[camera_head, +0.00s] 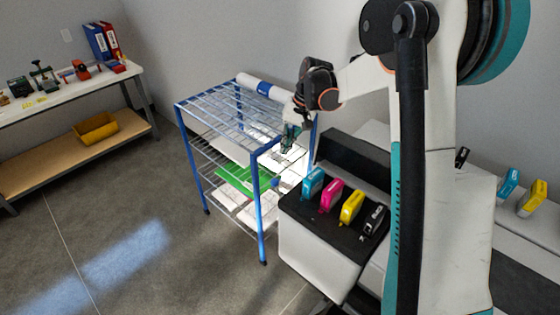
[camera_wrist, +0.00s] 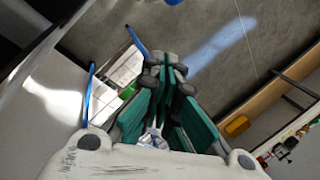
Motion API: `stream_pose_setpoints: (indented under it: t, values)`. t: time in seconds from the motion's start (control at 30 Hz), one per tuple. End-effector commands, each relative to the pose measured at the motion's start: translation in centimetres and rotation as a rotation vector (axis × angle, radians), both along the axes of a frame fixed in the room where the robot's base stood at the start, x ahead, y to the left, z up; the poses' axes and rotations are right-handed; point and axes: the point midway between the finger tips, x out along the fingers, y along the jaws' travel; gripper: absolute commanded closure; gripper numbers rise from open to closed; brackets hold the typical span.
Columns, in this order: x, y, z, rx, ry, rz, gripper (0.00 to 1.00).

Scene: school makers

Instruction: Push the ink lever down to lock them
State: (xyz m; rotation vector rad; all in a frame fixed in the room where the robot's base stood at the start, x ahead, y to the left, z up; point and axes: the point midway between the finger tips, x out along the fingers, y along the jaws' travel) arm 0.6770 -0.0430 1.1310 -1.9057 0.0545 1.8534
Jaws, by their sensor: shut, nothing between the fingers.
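A white printer (camera_head: 312,258) with a dark top stands at the middle right of the head view. Cyan (camera_head: 312,183), magenta (camera_head: 331,195), yellow (camera_head: 351,207) and black (camera_head: 375,219) ink pieces stand in a row on its top. I cannot make out which part of each is the lever, nor its exact angle. My gripper (camera_head: 288,150) is shut and empty, up and to the left of the cyan piece and apart from it. In the wrist view its teal fingers (camera_wrist: 165,75) are together; the ink pieces do not show there.
A blue wire rack (camera_head: 262,215) with papers stands left of the printer, close behind my gripper. More ink pieces, cyan (camera_head: 508,184) and yellow (camera_head: 532,198), lie at the right. A workbench (camera_head: 70,84) stands far left. The floor between is clear.

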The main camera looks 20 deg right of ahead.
Motion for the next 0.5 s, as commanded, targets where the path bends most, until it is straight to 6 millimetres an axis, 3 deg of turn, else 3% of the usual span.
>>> stream_pose_setpoints:
  t: [0.5]
  values:
    - [0.8, 2.6, -8.3, 0.0, 0.0, 0.001, 1.0]
